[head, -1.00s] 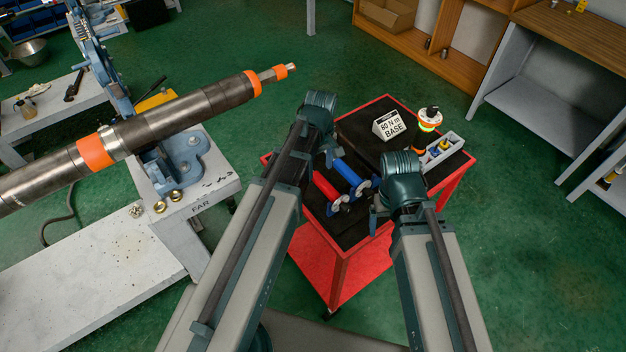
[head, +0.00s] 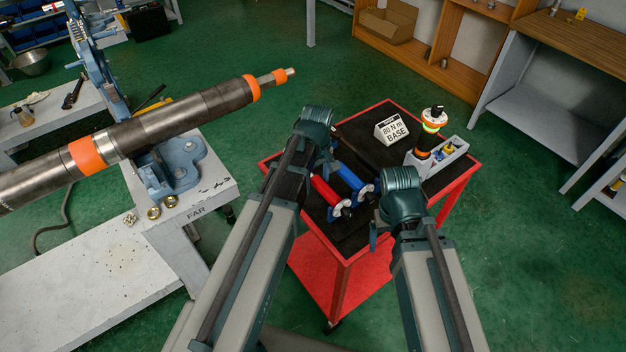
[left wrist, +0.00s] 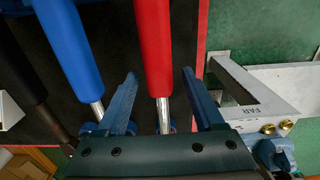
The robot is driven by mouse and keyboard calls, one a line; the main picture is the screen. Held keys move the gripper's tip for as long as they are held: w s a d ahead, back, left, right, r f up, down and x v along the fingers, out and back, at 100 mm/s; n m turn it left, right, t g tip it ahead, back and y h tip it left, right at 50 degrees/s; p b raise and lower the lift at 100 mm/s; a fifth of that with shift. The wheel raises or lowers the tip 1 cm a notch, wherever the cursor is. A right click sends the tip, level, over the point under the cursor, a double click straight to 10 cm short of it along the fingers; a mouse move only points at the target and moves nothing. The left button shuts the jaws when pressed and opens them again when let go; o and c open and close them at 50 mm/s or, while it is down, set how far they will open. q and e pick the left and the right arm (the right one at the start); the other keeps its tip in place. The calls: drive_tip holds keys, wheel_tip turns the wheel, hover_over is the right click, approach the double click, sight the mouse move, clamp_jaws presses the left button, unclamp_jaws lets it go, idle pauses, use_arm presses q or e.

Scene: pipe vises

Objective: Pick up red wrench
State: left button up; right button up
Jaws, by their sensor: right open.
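The red wrench (head: 325,190) lies on the dark top of the red cart, its red handle beside a blue-handled wrench (head: 352,178). In the left wrist view the red handle (left wrist: 154,45) and its bright shaft run between the two spread fingers of my left gripper (left wrist: 162,95), with gaps on both sides. In the head view my left gripper (head: 325,164) is at the red handle's far end, partly hidden by its own arm.
A bench with a blue vise (head: 180,165) and a long pipe (head: 190,115) stands left. Green floor lies open beyond.

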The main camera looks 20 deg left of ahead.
use_arm(q)
clamp_jaws()
idle(1.2)
